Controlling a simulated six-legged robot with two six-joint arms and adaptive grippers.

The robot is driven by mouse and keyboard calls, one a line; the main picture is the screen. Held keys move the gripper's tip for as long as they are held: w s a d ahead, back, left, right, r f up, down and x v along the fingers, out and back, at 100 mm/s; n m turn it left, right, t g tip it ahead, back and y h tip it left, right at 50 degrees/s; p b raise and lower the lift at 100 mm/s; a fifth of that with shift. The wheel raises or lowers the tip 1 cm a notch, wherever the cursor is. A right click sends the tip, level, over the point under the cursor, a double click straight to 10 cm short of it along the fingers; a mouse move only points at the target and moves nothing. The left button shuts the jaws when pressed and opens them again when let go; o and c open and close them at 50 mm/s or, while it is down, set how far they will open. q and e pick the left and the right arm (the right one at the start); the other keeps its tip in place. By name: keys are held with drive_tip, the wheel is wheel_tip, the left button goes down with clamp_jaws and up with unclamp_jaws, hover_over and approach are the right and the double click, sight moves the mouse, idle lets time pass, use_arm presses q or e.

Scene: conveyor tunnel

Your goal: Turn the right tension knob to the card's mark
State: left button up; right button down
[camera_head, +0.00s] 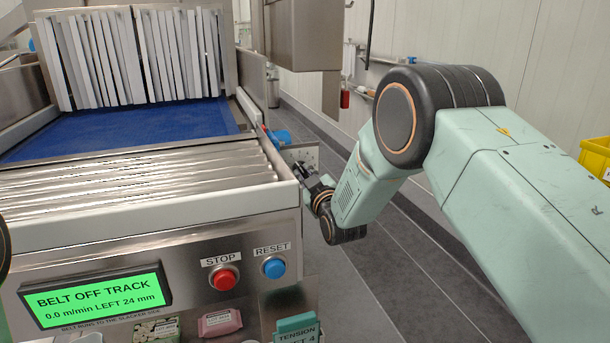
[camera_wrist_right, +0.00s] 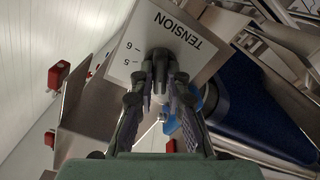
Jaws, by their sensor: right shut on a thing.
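My right gripper (camera_head: 302,170) reaches the right side of the conveyor machine in the head view. In the wrist view my right gripper (camera_wrist_right: 160,68) is shut on the dark tension knob (camera_wrist_right: 157,53), which the fingers partly hide. The knob sits on a pale dial plate (camera_wrist_right: 190,38) that reads TENSION, upside down, with marks 5 and 6 visible. The other marks and the knob's pointer are hidden. A teal card (camera_head: 297,328) at the bottom of the head view reads TENSION and LEFT 4; its lower part is cut off. My left gripper is not in view.
A green display (camera_head: 95,298) reads BELT OFF TRACK, 0.0 m/min, LEFT 24 mm. A red STOP button (camera_head: 224,278) and a blue RESET button (camera_head: 274,267) are on the front panel. The blue belt (camera_head: 120,130) lies behind metal rollers (camera_head: 130,185). The floor right of the machine is clear.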

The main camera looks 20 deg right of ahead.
drive_tip(key=shift+m, duration=0.4)
drive_tip(key=m, duration=0.5)
drive_tip(key=shift+r+m+p, duration=0.1)
drive_tip(key=shift+m+p, duration=0.2)
drive_tip(key=shift+p, duration=0.1)
drive_tip(key=m, duration=0.5)
drive_tip(key=shift+m, duration=0.3)
drive_tip(key=c, duration=1.4)
unclamp_jaws()
drive_tip(key=shift+w, duration=0.1)
drive_tip(key=shift+o, duration=0.3)
drive_tip(key=s, duration=1.2)
drive_tip(key=shift+d, duration=0.25)
